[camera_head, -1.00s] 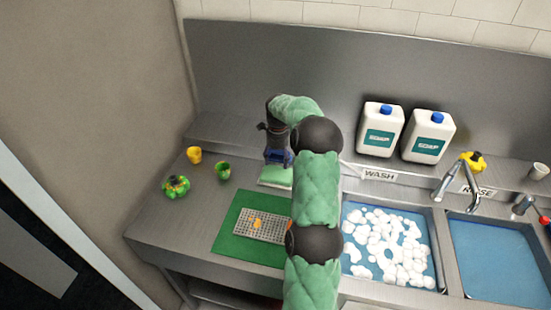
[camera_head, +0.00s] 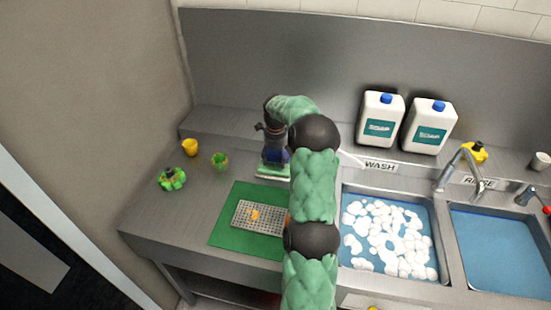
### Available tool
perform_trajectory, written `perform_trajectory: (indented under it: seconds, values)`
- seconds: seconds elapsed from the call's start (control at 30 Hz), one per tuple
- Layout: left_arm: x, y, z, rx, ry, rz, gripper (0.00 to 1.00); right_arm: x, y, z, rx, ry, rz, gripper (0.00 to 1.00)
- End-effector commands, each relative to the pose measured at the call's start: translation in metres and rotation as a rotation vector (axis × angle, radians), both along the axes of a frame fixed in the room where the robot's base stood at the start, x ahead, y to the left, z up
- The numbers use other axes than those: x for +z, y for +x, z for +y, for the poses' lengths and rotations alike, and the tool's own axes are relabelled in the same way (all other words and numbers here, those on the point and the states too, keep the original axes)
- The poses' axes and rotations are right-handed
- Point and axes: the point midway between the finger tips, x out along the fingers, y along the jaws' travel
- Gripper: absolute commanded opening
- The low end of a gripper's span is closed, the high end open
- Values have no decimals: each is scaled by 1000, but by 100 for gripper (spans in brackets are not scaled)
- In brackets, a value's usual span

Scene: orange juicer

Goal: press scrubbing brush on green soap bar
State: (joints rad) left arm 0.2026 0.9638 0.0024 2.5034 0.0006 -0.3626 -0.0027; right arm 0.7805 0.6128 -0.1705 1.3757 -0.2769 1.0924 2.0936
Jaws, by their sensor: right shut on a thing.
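My right arm comes up from the bottom and bends over the counter. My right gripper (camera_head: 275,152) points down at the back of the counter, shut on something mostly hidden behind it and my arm. A white handle-like piece (camera_head: 351,159) sticks out to the right of my arm, which seems to be part of the scrubbing brush. The pale green soap bar (camera_head: 272,170) lies directly below the gripper, mostly covered by it. I cannot tell whether the brush touches the soap. My left gripper is not in view.
A green mat (camera_head: 226,233) with a metal grate (camera_head: 243,217) lies in front. Green and yellow cups (camera_head: 220,162) (camera_head: 189,147) and a green-orange item (camera_head: 172,179) stand left. A foamy sink (camera_head: 390,268), a clear-water sink (camera_head: 500,255) and two soap jugs (camera_head: 380,118) are right.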

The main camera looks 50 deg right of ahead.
Motion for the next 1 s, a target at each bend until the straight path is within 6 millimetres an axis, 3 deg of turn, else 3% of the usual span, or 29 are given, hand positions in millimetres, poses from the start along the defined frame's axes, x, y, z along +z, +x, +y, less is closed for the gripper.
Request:
perform_trajectory:
  seconds: [1.0]
  values:
    - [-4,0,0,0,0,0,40,-7,0,0,0,0,0,40]
